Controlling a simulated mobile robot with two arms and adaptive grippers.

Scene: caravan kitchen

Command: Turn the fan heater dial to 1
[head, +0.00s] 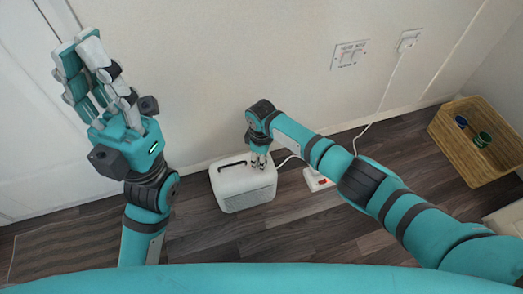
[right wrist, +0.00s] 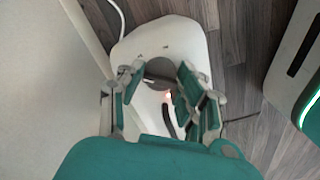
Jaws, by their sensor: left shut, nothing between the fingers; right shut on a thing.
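The white fan heater (head: 246,196) stands on the floor against the wall, with a dark handle (head: 232,164) on top. It also shows in the right wrist view (right wrist: 165,35). My right gripper (head: 259,164) reaches down onto the right part of the heater's top. In the right wrist view its fingers (right wrist: 160,76) are closed around the grey dial (right wrist: 159,68), one on each side. The dial's pointer and its setting cannot be read. A small orange glow (right wrist: 168,97) shows beside the dial. My left gripper (head: 78,48) is raised at the upper left, shut and empty.
A white power strip (head: 317,180) with a red switch lies right of the heater; a white cable runs up to a wall socket (head: 410,40). A wicker basket (head: 470,155) with a blue and a green cup stands at right. Floor in front of the heater is clear.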

